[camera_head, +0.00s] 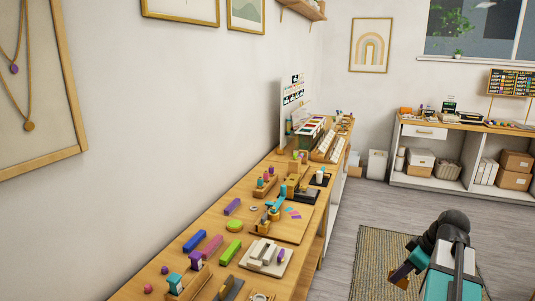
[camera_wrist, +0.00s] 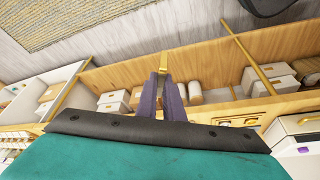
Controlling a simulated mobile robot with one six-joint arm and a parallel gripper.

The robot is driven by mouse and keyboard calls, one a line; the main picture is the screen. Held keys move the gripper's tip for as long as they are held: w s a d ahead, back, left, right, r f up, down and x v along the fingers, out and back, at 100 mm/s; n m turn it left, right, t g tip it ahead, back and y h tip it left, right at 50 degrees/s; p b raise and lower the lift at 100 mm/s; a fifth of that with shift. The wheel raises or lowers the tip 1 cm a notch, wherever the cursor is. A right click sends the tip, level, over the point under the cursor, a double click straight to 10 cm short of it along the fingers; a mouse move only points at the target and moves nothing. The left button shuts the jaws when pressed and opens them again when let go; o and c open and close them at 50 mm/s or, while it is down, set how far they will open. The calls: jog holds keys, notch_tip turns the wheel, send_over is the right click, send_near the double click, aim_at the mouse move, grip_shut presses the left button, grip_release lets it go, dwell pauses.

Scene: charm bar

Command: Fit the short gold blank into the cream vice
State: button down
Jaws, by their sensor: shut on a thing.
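My gripper (camera_wrist: 163,82) is shut on the short gold blank (camera_wrist: 163,63), whose end sticks out past the fingertips in the wrist view. In the head view my gripper (camera_head: 402,275) is at the lower right, over the rug and well away from the bench; the blank is hard to make out there. The cream vice (camera_head: 264,251) appears to be the pale blocky fixture on a cream plate, near the front of the bench in the head view. I cannot make out its slot clearly.
The long wooden bench (camera_head: 213,222) carries several coloured bars, a green disc (camera_head: 234,225) and small fixtures around the vice. A purple piece (camera_head: 281,256) stands by the vice. A shelf unit (camera_head: 425,170) stands at the far wall. Floor between is clear.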

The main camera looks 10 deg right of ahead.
jog(key=w+a+r+m, duration=0.2)
jog(key=w+a, duration=0.3)
jog(key=a, duration=0.7)
jog(key=w+a+r+m+h, duration=0.1)
jog(key=w+a+r+m, duration=0.1)
jog(key=w+a, duration=0.4)
jog(key=w+a+r+m+h, duration=0.1)
jog(key=w+a, duration=0.5)
jog(key=a, duration=1.1)
jog(key=shift+a+r+m+t, duration=0.35)
jog(key=shift+r+m, duration=0.25)
jog(key=shift+r, duration=0.8)
jog(key=shift+w, duration=0.1)
jog(key=s+f, duration=0.5)
jog(key=f, duration=0.1)
jog(key=shift+f, duration=0.35)
jog(key=shift+s, duration=0.1)
jog(key=shift+s, duration=0.1)
